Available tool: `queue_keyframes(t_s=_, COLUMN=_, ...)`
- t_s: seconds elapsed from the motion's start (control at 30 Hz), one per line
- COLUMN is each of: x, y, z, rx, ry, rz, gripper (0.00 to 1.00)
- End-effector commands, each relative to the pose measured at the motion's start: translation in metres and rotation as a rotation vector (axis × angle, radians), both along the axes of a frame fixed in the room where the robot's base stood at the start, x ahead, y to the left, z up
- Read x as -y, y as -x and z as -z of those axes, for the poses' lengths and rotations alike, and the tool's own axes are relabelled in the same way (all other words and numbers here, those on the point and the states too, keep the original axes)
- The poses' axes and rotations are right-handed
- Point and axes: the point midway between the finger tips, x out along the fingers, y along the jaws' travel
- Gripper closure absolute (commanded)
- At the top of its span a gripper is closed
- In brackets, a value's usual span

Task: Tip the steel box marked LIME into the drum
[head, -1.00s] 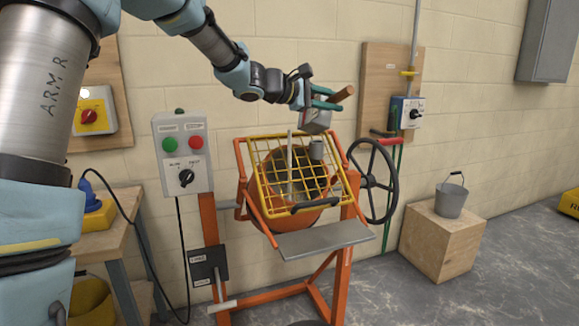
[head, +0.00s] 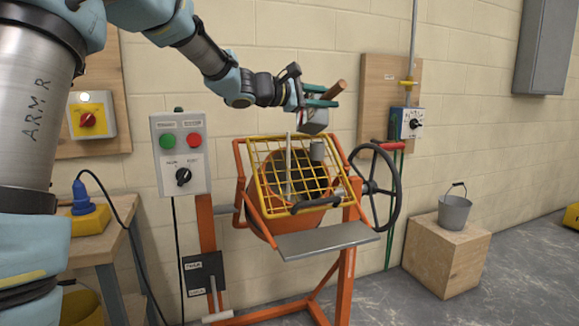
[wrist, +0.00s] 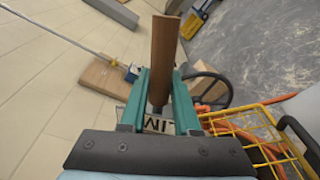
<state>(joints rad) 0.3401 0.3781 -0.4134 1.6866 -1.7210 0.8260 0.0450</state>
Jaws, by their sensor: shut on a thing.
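My gripper (head: 322,96) is shut on the wooden handle (head: 335,90) of a small steel box (head: 314,122). In the wrist view the handle (wrist: 164,55) stands between the green fingers, and part of the box's label (wrist: 160,125), reading "LIM", shows below it. The box is in the air, tilted, just above the top edge of the yellow grid. The box's contents are hidden. The orange drum (head: 300,218) of the mixer sits below, its dark mouth behind the grid.
The yellow grid (head: 268,172) covers the drum mouth; a grey cup-like part (head: 317,149) and an upright rod (head: 288,155) show at it. A handwheel (head: 394,190) stands right, a control box (head: 182,152) left. A bucket (head: 455,210) rests on a wooden block (head: 445,258).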

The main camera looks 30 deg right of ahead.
Motion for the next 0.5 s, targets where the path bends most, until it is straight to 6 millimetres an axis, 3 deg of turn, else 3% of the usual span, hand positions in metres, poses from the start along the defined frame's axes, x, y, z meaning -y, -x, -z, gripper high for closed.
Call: queue_keyframes(t_s=0.5, x=-0.012, y=-0.002, z=-0.001, rx=-0.008, ry=0.072, rz=-0.001, gripper=1.0)
